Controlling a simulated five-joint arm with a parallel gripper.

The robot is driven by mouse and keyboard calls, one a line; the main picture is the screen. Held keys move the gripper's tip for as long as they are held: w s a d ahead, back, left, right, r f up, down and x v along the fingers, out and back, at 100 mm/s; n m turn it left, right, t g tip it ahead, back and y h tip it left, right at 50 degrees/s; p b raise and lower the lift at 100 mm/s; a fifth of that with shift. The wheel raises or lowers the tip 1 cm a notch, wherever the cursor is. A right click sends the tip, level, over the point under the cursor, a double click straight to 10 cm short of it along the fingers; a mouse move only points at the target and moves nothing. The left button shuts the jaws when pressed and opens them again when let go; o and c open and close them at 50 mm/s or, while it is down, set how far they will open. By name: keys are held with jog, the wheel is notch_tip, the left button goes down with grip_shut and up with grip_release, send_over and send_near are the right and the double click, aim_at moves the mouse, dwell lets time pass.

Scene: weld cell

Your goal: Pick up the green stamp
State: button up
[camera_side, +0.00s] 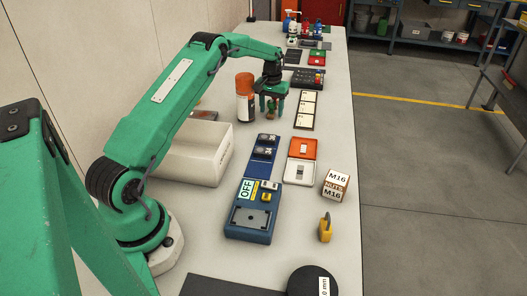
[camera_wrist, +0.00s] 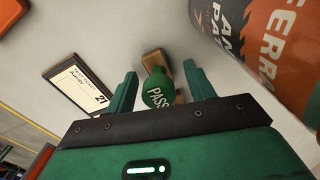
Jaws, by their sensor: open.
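The green stamp has a rounded handle marked "PASS" on top. In the wrist view the stamp (camera_wrist: 158,88) stands between my two green fingers, with a tan block-like part showing beyond and beside it. In the side view the stamp (camera_side: 270,108) is small and partly hidden by my gripper. My gripper (camera_side: 272,108) is open and points down over the table, one finger on each side of the stamp. In the wrist view my gripper (camera_wrist: 160,69) shows gaps between its fingers and the handle.
An orange can (camera_side: 245,98) stands close left of my gripper; it is large at the right of the wrist view (camera_wrist: 265,40). A card strip (camera_side: 304,108) lies to the right. A white bin (camera_side: 200,155), blue box (camera_side: 247,235) and M16 box (camera_side: 336,186) stand nearer the camera.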

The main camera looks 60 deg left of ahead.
aim_at(272, 101)
jog(key=shift+c, duration=0.4)
jog(key=c, duration=1)
jog(key=shift+r, duration=0.9)
notch_tip(272, 101, up, 2)
jog(key=shift+r, duration=0.1)
jog(key=d+r, duration=0.2)
jog(key=d, duration=0.2)
jog(key=d+r, duration=0.2)
jog(key=d, duration=0.1)
jog(key=d+r, duration=0.3)
jog(key=d, duration=0.1)
jog(key=shift+s+d, duration=0.3)
jog(key=shift+d, duration=0.05)
